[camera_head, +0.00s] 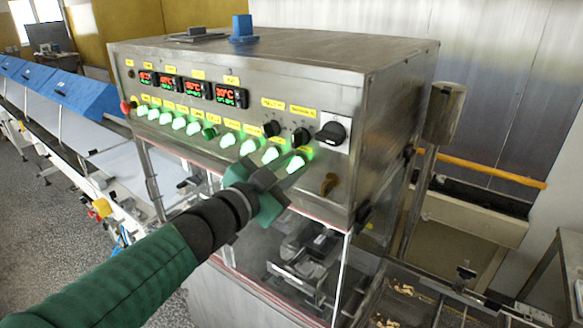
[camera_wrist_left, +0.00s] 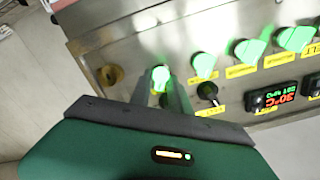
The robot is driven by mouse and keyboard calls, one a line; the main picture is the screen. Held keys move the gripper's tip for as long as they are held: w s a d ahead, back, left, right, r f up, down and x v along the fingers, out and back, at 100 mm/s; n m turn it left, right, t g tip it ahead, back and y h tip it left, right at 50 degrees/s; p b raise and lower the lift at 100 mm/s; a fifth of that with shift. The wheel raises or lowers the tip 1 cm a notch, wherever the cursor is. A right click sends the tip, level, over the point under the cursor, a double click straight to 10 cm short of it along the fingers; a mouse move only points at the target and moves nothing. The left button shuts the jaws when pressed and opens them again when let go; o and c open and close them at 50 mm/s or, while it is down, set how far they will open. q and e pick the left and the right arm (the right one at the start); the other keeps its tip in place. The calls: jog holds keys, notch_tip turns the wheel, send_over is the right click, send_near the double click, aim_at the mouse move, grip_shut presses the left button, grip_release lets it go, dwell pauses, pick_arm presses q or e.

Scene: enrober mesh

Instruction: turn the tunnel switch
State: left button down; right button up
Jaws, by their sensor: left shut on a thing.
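The control panel (camera_head: 215,120) is the front of a steel machine box, with a lower row of green-lit switches. My left gripper (camera_head: 290,170) reaches up to the right end of this row. It is shut on the rightmost green-lit switch (camera_head: 297,162). In the left wrist view, the panel appears upside down and the lit switch (camera_wrist_left: 160,75) sits between my left gripper's two fingers (camera_wrist_left: 163,88). The fingers partly hide it. The labels are too small to read, so I cannot confirm which is the tunnel switch. My right gripper is not in view.
Black knobs (camera_head: 301,136) sit above the held switch, and a larger black rotary knob (camera_head: 331,131) is to their right. A brown knob (camera_head: 328,184) is at lower right. Red displays (camera_head: 231,95) line the upper panel. A clear guard (camera_head: 300,255) hangs below.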

pick_arm(q)
jog(key=shift+r, duration=0.25)
jog(key=c, duration=1.5)
grip_release()
jog(key=shift+s, duration=0.3)
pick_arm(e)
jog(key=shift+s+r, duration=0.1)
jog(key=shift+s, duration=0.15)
